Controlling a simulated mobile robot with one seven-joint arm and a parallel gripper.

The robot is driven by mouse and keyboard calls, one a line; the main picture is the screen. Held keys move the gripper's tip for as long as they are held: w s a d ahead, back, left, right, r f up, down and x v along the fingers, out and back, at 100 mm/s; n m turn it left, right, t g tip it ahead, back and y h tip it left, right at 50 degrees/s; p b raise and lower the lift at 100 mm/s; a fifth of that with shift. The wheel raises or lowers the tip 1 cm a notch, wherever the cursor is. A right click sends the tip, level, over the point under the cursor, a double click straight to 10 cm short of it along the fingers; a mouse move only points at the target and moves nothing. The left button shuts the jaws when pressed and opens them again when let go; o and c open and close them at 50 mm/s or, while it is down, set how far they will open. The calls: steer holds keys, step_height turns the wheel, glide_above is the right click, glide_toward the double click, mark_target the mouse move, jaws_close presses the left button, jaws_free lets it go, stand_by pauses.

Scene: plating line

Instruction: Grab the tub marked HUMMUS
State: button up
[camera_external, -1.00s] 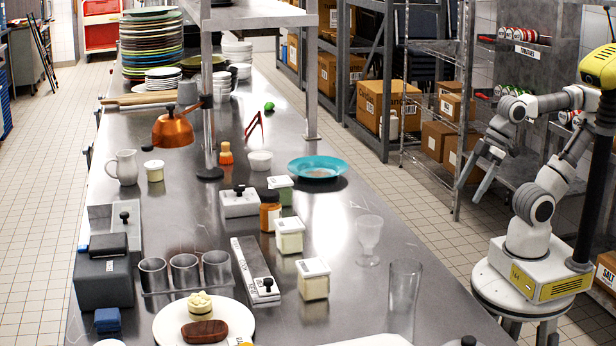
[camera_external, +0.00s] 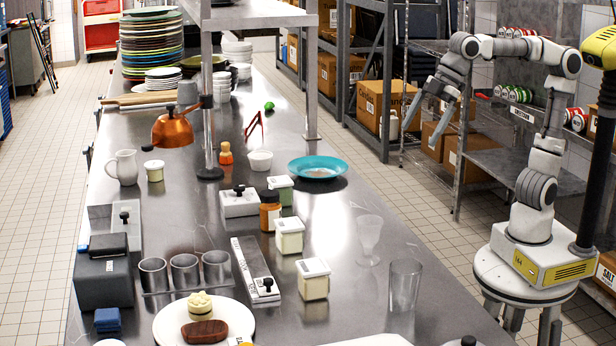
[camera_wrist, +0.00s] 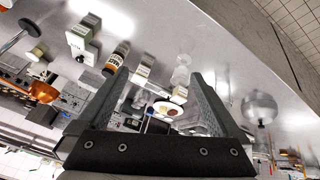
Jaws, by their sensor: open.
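My gripper (camera_external: 420,135) is raised beyond the counter's right edge, well apart from the tubs. In the wrist view my gripper (camera_wrist: 160,75) has its fingers spread with nothing held. A pale tub (camera_wrist: 142,71) shows far off near the left fingertip.
An orange-brown jar (camera_external: 270,211) stands close among the tubs. A clear goblet (camera_external: 368,240) and a clear tumbler (camera_external: 404,287) stand to their right. A teal plate (camera_external: 318,168) lies behind. A post and overhead shelf (camera_external: 250,15) rise farther back. Bare counter lies around the goblet.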

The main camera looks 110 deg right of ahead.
steer(key=w+a+f+n+t+h+p, duration=0.1)
steer(key=w+a+f+n+p, duration=0.15)
steer(key=w+n, duration=0.25)
steer(key=w+a+f+n+t+h+p, duration=0.1)
steer(key=w+a+f+n+p, duration=0.1)
steer(key=w+n+p, duration=0.3)
steer(key=w+a+f+n+h+p, duration=0.1)
steer(key=w+a+f+n+p, duration=0.15)
steer(key=w+n, duration=0.3)
steer(key=w+a+r+n+t+y+p, duration=0.1)
steer(key=a+r+n+t+y+p, duration=0.15)
steer(key=a+r+n+p, duration=0.4)
steer(key=w+a+r+n+t+y+p, duration=0.1)
steer(key=a+r+n+t, duration=0.25)
steer(key=a+n, duration=0.55)
glide_toward(313, 273)
steer(key=shift+h, duration=0.25)
steer(key=w+d+f, duration=0.1)
steer(key=w+f, duration=0.1)
steer(key=w+d+f, duration=0.1)
steer(key=w, duration=0.1)
steer(key=shift+w+d+f, duration=0.1)
steer(key=shift+d+f, duration=0.05)
steer(key=shift+d, duration=0.15)
steer(key=shift+p+x, duration=0.4)
steer(key=shift+x, duration=2)
steer(key=shift+a+f, duration=0.1)
steer(key=shift+f, duration=0.05)
